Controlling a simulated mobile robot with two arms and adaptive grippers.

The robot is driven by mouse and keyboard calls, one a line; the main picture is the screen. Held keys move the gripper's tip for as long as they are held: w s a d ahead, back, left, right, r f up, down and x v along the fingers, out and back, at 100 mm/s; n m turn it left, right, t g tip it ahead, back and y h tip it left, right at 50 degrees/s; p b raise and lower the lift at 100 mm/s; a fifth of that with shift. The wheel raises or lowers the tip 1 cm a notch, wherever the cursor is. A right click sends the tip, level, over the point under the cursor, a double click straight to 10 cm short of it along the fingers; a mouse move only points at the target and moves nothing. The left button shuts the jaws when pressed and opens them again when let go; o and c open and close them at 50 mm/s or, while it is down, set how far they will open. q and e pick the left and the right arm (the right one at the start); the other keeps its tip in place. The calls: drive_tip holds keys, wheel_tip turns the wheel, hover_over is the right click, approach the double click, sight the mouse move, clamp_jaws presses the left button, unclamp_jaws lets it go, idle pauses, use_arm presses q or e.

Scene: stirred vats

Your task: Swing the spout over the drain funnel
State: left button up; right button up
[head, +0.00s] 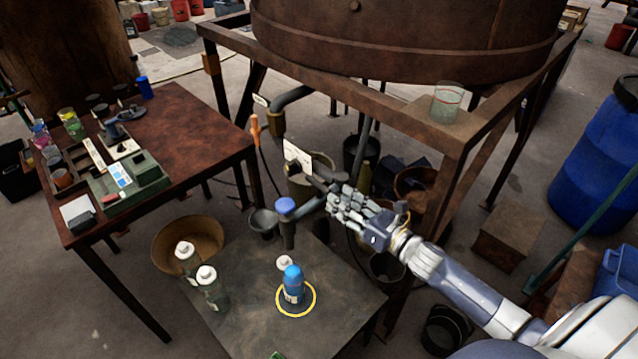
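The spout (289,232) is a dark pipe with a blue top, its outlet end pointing down over the small metal table. The dark drain funnel (263,221) stands just to the left of the spout's outlet, and the two look apart in the picture. My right gripper (337,203) reaches in from the lower right and is at the right end of the spout's horizontal part, close to or touching it. Its fingers overlap the dark pipework, so I cannot tell whether they are closed on it. My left gripper is not in view.
The small table (335,315) bears white-capped bottles (208,288) and a blue bottle (293,285) inside a yellow ring. A brown bowl (188,245) is at its left. The large rusty vat (400,40) stands on a frame behind. A cluttered brown table (190,130) is at left.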

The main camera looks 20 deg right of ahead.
sight(321, 186)
drive_tip(key=p+x, duration=0.1)
drive_tip(key=x, duration=0.7)
drive_tip(key=shift+w+a+f, duration=0.1)
drive_tip(key=shift+w+a, duration=0.05)
drive_tip(key=shift+w, duration=0.2)
drive_tip(key=shift+c, duration=0.2)
clamp_jaws()
